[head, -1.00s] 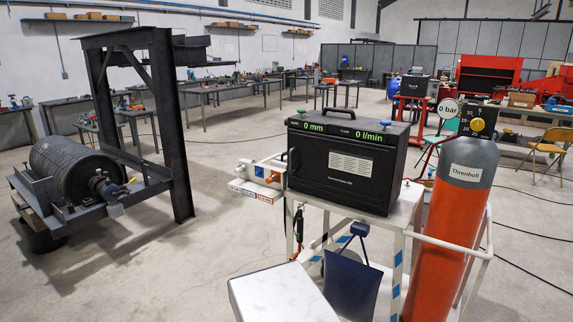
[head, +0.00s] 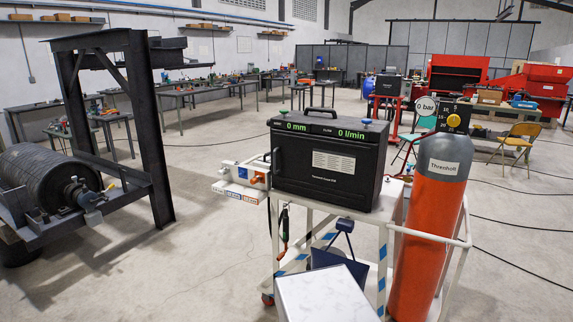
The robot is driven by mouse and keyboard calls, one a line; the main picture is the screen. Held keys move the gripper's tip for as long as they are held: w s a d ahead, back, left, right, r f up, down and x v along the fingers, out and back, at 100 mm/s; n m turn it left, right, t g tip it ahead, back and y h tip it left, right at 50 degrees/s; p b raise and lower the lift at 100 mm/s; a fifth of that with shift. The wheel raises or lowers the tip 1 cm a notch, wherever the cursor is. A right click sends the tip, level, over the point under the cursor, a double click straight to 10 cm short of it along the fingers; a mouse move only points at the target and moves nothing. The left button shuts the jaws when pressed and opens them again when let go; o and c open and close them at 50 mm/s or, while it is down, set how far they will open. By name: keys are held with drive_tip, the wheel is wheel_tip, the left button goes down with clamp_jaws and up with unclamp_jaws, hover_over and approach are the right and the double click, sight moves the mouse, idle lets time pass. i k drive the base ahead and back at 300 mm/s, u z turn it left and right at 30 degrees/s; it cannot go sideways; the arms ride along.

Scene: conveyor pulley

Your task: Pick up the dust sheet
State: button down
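I cannot clearly identify a dust sheet in the head view. A dark blue, flat-looking item (head: 338,260) hangs low at the front of the white trolley (head: 384,262); I cannot tell whether it is cloth or something stiff. Its lower part is hidden behind a pale, marbled flat-topped block (head: 326,294) at the bottom edge. My gripper is not in view.
A black case (head: 328,160) with green readouts stands on the trolley. An orange and grey cylinder (head: 425,240) stands at its right. A black drum (head: 42,186) sits in a dark steel frame (head: 158,150) at left. Floor between is clear; cables cross it at right.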

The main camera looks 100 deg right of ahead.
sight(264, 162)
drive_tip(key=u, duration=0.4)
drive_tip(key=k, duration=0.15)
drive_tip(key=z, duration=2.2)
drive_tip(key=k, duration=0.15)
drive_tip(key=z, duration=1.65)
drive_tip(key=k, duration=0.65)
drive_tip(key=u, duration=0.15)
drive_tip(key=i, duration=0.5)
drive_tip(key=u, duration=0.05)
